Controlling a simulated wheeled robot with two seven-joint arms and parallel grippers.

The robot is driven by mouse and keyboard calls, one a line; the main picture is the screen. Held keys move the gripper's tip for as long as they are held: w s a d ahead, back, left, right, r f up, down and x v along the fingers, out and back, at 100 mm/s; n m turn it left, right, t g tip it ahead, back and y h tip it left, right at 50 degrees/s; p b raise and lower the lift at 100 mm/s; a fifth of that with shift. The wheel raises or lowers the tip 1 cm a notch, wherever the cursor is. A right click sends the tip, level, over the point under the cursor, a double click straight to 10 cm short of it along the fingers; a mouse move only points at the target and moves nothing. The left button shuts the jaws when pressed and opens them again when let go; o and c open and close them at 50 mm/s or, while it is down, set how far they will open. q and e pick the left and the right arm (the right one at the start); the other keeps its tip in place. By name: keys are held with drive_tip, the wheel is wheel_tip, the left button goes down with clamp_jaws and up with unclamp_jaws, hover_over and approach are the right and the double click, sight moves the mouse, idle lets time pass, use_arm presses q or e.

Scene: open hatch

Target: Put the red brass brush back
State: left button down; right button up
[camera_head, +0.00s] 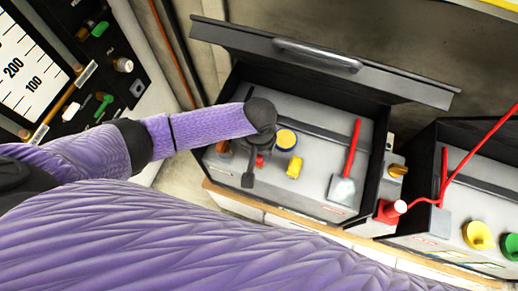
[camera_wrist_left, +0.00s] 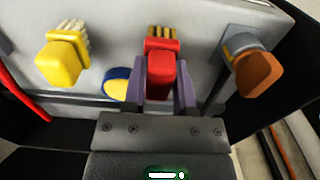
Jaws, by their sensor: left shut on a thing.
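The red brass brush (camera_wrist_left: 162,70) has a red handle and golden bristles, which point at the grey panel (camera_wrist_left: 205,30) in the left wrist view. My left gripper (camera_wrist_left: 163,84) is shut on its red handle, one finger on each side. In the head view my left gripper (camera_head: 249,163) is over the left part of the open hatch box (camera_head: 320,142), and a bit of the red brush (camera_head: 260,161) shows beside it. I cannot tell whether the bristles touch the panel. My right gripper is not in view.
A yellow brush (camera_head: 294,168), a blue-and-yellow round item (camera_head: 286,139) and a red-handled scraper (camera_head: 353,150) are in the box. An orange-handled tool (camera_wrist_left: 257,72) sits right of the brush in the wrist view. The raised lid (camera_head: 320,60) stands behind. A second box (camera_head: 430,165) is at right.

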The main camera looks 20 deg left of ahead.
use_arm(q)
drive_tip(key=shift+f, duration=0.25)
drive_tip(key=shift+c, duration=2.4)
unclamp_jaws()
drive_tip(key=shift+o, duration=0.7)
